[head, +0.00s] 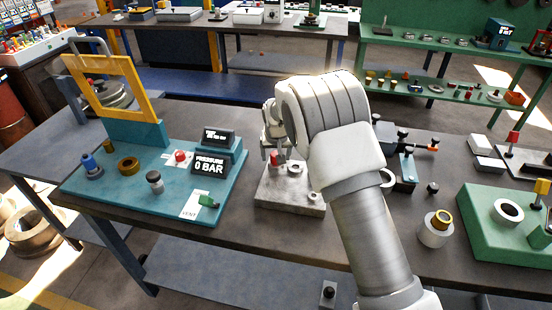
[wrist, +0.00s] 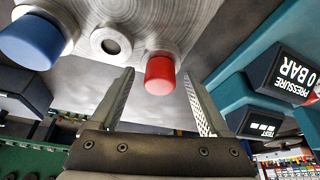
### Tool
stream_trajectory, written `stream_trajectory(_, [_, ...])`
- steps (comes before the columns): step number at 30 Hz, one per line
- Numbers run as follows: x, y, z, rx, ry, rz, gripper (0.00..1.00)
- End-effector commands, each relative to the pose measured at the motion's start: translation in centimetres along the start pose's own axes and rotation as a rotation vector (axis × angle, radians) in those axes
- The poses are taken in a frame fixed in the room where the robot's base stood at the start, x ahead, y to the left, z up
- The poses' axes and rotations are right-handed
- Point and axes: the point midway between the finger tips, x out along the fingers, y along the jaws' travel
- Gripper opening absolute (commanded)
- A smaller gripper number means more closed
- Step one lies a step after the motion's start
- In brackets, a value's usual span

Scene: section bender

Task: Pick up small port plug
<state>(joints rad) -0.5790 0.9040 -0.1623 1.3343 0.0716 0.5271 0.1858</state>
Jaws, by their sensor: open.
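A red capped plug (wrist: 160,75) shows in the wrist view on a grey metal block (wrist: 200,18). It looks smaller than a blue plug (wrist: 32,40) on the same block and is likely the small port plug. An open round port (wrist: 111,40) lies between the two. My gripper (wrist: 158,92) is open, its two fingers on either side of the red plug with gaps to both. In the head view the red plug (head: 275,159) shows at the block's left, below my gripper (head: 274,148). My arm hides the blue plug there.
Left of the block is a teal test base (head: 130,185) with a yellow frame (head: 108,85) and a "PRESSURE 0 BAR" display (head: 211,165). At right are a green fixture (head: 480,235) and a metal cylinder with a brass ring (head: 436,230).

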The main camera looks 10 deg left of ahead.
Motion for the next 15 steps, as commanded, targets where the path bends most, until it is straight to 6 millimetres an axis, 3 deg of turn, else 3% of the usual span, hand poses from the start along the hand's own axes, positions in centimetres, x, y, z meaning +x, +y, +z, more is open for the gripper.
stream_trajectory(2, [-0.02,0.01,0.00,0.000,0.000,0.000,0.78])
stream_trajectory(15, [-0.05,0.01,0.01,0.000,0.000,0.000,0.00])
